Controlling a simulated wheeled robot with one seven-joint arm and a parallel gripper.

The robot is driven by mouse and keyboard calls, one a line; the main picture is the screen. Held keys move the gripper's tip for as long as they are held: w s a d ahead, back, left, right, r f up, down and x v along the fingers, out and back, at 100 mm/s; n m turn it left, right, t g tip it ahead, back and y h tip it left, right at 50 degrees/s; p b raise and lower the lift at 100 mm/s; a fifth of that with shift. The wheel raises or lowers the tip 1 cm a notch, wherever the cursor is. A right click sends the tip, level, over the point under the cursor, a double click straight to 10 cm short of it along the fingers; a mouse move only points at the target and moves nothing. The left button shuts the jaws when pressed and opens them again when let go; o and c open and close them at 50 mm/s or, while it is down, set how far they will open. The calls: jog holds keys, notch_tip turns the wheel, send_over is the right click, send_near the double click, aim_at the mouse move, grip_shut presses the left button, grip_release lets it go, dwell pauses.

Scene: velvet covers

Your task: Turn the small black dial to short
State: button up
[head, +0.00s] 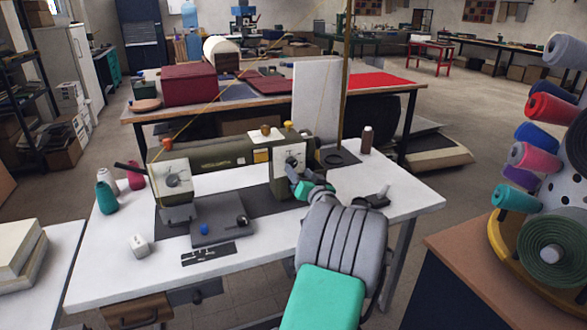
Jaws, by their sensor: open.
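An olive-green sewing machine (225,158) stands on a white table. A round dial (173,180) shows on the pale face at its left end. The pale face (289,158) at its right end carries small dark round parts, partly hidden by my gripper. A small black knob (242,220) sits on the grey plate in front of the machine. I cannot tell which of these is the small black dial, and no "short" marking is readable. My gripper (297,178) is open, close in front of the machine's right end; whether it touches anything is unclear.
A thread rack (500,235) stands at right. The table's front left is mostly clear.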

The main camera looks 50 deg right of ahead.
aim_at(293, 165)
jog(key=x, duration=0.5)
jog(key=shift+w, duration=0.2)
grip_shut()
dwell(0.3)
